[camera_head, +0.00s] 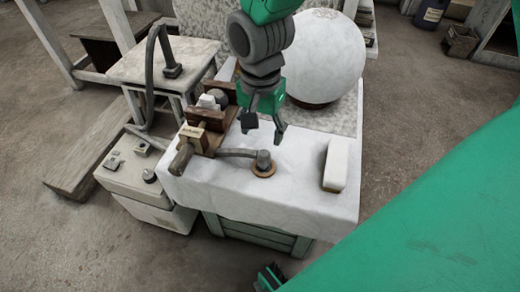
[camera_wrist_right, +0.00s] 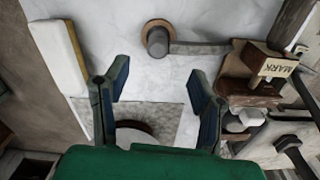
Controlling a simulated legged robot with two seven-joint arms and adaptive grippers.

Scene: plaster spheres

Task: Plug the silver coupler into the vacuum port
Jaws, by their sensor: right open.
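A grey metallic cylinder, seemingly the silver coupler (camera_head: 263,160), stands upright over a brown ring (camera_head: 265,173) on the white-covered table. A grey hose (camera_head: 235,153) runs left from it. In the right wrist view the coupler (camera_wrist_right: 158,42) shows near the top, against the ring (camera_wrist_right: 149,27). I cannot tell whether the ring is the vacuum port or how deep the coupler sits. My right gripper (camera_head: 263,130) is open and empty, pointing down above and behind the coupler, apart from it. Green and black parts at the bottom edge may be my left gripper (camera_head: 270,278); its jaws are unclear.
A white block (camera_head: 335,164) lies right of the coupler. A wooden fixture (camera_head: 208,138) with a block marked "MARK" (camera_wrist_right: 277,67) stands at left. A big white sphere (camera_head: 322,55) stands behind. A low grey cabinet (camera_head: 140,172) and a stand with a curved hose (camera_head: 153,60) are further left.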

